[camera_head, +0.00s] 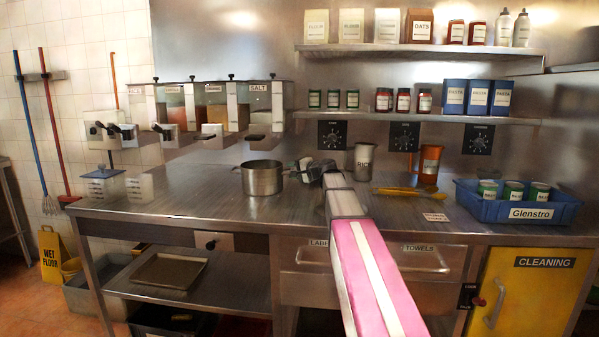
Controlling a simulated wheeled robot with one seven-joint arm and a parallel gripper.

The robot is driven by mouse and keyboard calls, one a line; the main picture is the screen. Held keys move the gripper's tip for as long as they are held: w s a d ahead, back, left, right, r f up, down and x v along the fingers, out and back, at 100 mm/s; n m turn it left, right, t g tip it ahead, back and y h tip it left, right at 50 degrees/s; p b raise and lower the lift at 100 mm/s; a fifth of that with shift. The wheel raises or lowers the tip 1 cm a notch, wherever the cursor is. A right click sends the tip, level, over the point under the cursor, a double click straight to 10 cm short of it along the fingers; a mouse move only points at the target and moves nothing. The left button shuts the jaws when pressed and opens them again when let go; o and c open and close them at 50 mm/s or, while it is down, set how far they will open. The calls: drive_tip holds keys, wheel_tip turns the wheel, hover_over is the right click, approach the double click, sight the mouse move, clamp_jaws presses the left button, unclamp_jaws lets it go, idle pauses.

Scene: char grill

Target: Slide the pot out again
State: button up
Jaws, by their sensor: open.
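A metal pot (262,180) stands upright on the steel counter (170,194), left of the middle of the view. A short handle shows on its left side. My arm reaches over the counter from the front, and my gripper (299,168) is just right of the pot, near its right side. The gripper is small and dark here. It is open, and I see nothing held in it. I cannot tell whether a finger touches the pot's right side.
Behind the pot are dispensers (257,102), one labelled SALT. Right of my gripper stand a RICE canister (363,162), yellow utensils (408,192) and a blue Glenstro crate (470,204) with cans. Shelves (430,117) hang above.

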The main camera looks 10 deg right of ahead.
drive_tip(key=shift+w+a, duration=0.15)
drive_tip(key=shift+w, duration=0.05)
drive_tip(key=shift+c, duration=0.2)
clamp_jaws()
drive_tip(key=shift+s, duration=0.15)
